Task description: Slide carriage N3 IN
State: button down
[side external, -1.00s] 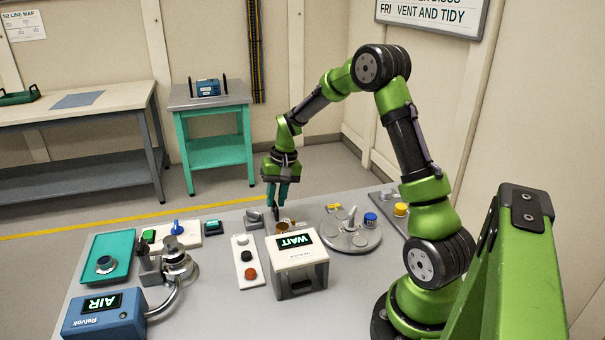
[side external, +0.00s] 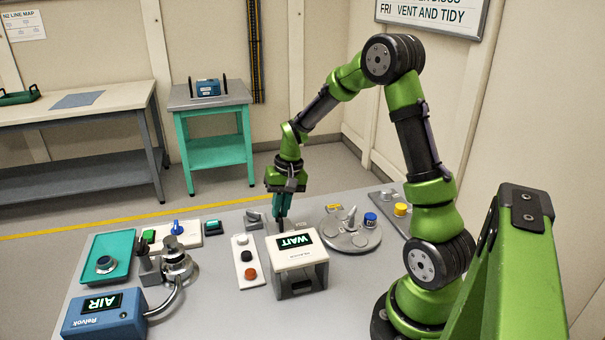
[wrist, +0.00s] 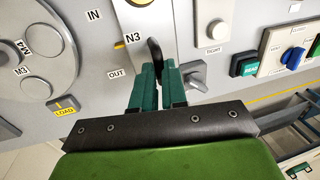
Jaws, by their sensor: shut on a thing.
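My gripper (wrist: 158,66) is shut on a dark upright handle (wrist: 154,46), which I take to be that of carriage N3, beside the N3 label (wrist: 132,39) in the wrist view. The IN label (wrist: 93,15) lies towards the top and the OUT label (wrist: 116,73) lower down, near my fingers. In the side view my gripper (side external: 282,212) points down just behind the white WAIT housing (side external: 300,262). The housing hides the carriage body there, so I cannot tell its exact position.
A grey knob (wrist: 193,75) sits close to my fingers in the wrist view. A blue AIR box (side external: 104,312) is at front left.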

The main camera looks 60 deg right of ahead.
jog(key=c, duration=1.2)
grip_release()
jog(key=shift+o, duration=0.2)
notch_tip(320, 180, up, 17)
jog(key=s+d, duration=0.2)
jog(key=shift+s+d+f, duration=0.15)
jog(key=shift+d, duration=0.05)
